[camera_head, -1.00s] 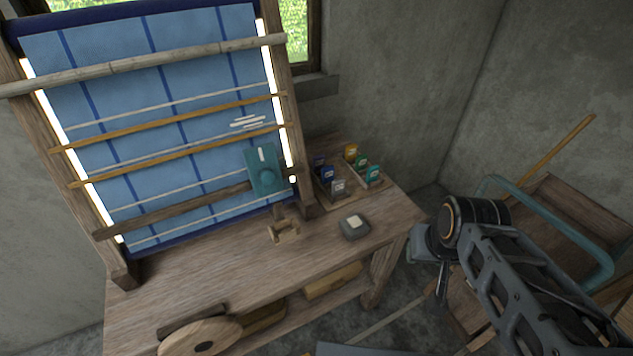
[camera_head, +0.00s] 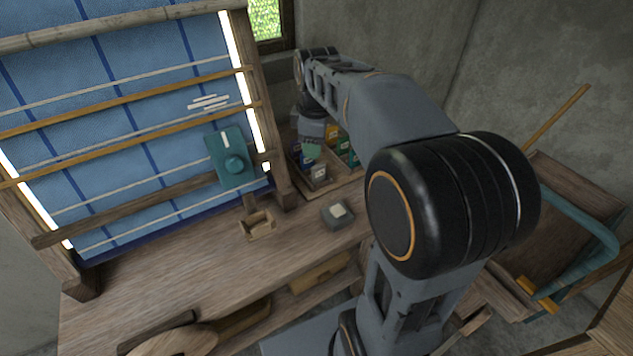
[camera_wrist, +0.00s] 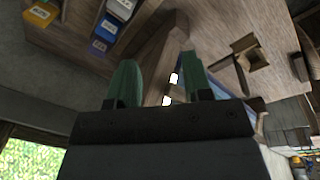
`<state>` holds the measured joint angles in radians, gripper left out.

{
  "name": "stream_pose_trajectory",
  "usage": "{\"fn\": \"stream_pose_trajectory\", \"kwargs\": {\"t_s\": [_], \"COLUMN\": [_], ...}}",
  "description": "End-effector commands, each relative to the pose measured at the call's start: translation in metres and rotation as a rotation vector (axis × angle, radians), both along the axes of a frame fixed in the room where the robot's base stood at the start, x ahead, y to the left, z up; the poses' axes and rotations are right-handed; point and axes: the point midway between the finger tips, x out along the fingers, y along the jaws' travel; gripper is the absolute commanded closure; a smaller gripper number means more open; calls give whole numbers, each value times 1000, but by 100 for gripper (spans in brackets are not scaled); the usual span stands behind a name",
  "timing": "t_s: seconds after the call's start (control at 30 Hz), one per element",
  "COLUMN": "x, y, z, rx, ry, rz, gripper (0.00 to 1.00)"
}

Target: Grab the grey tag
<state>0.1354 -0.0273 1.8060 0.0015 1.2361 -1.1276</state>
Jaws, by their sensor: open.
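The grey tag (camera_head: 318,173) stands at the near side of the wooden tray on the loom bench, in front of a blue tag. In the wrist view a pale tag (camera_wrist: 120,9) at the top edge appears to be the same one. My gripper (camera_head: 312,150) hangs over the tray, just above and behind the grey tag. In the wrist view its two green fingers (camera_wrist: 160,76) are apart with nothing between them. The grey tag lies outside them, toward the top of that view.
The tray (camera_head: 325,186) also holds blue, yellow (camera_head: 331,133), green (camera_head: 343,147) and teal tags close by. The loom post (camera_head: 268,130) rises to the left. A small dark box (camera_head: 337,214) and a wooden holder (camera_head: 257,226) stand on the bench front.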

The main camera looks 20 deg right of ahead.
Motion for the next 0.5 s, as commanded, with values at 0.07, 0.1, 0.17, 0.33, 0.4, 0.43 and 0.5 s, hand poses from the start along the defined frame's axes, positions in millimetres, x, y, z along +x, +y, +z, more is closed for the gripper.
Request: {"fn": "stream_pose_trajectory", "kwargs": {"t_s": [0.07,0.1,0.17,0.33,0.4,0.43,0.5], "x": [26,36,50,74,79,81,83], "y": [-13,-19,-28,-48,-53,-55,-58], "z": [-15,-18,-22,-33,-38,-40,-50], "rx": [-16,-22,-27,-29,-29,-28,-27], "ry": [38,54,74,112,120,122,128], "rz": [168,248,359,582,636,653,680], "gripper": [54,54,54,54,54,54,54]}}
